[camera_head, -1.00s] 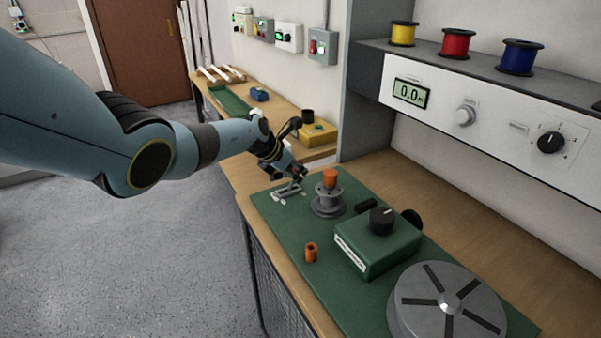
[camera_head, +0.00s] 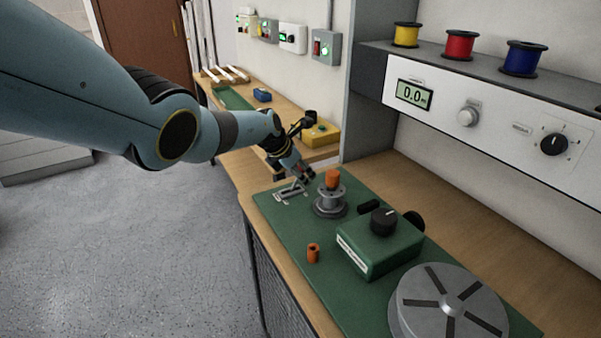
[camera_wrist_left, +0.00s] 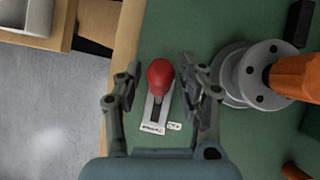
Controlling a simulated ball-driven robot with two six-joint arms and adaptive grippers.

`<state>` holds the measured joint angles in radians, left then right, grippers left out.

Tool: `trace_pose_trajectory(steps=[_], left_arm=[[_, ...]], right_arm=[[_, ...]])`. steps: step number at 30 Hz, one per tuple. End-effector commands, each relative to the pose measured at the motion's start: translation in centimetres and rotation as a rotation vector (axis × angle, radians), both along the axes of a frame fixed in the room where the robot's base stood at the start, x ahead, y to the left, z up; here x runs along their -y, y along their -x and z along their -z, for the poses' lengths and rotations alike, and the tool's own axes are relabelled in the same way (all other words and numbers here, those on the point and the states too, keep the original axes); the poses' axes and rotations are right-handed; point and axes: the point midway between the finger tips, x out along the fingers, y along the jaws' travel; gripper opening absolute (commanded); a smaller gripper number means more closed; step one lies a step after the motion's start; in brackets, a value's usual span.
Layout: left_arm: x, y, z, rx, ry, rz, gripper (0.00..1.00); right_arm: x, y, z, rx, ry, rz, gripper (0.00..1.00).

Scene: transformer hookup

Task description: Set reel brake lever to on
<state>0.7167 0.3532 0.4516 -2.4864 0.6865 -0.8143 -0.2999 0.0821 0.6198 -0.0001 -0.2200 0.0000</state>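The reel brake lever (camera_wrist_left: 160,76) has a red knob and sits over a pale slotted plate (camera_wrist_left: 155,112) on the green mat. In the left wrist view my left gripper (camera_wrist_left: 160,88) is open, with one finger on each side of the red knob and visible gaps to it. In the head view my left gripper (camera_head: 301,176) is low over the lever plate (camera_head: 291,192), left of the grey spool stand, and hides most of the knob. My right gripper is not in view.
Close beside the left gripper stands the grey spool stand (camera_head: 330,202) with an orange top (camera_head: 333,179). A green box with a black knob (camera_head: 380,245), a small orange cylinder (camera_head: 313,252) and a grey disc (camera_head: 450,303) share the mat. The mat's left front is clear.

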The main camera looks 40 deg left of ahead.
Motion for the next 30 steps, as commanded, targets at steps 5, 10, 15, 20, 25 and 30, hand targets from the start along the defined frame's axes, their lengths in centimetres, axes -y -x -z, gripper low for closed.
trace_pose_trajectory(steps=[5,10,15,20,25,30], left_arm=[[0.0,0.0,0.0,0.000,0.000,0.000,0.44],[0.0,0.1,-0.1,0.001,0.000,0.000,0.44],[-0.2,0.5,-0.7,0.003,0.000,0.002,0.44],[-0.3,1.4,-1.9,0.002,-0.001,0.001,0.44],[-0.4,2.8,-3.9,0.001,-0.004,0.001,0.44],[-0.5,4.5,-6.4,0.001,-0.004,0.001,0.44]], right_arm=[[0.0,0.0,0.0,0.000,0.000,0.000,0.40],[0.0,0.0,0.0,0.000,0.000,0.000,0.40],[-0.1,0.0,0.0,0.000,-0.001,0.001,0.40],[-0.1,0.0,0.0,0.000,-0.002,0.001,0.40],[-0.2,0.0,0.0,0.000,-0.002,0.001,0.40],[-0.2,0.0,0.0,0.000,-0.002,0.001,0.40]])
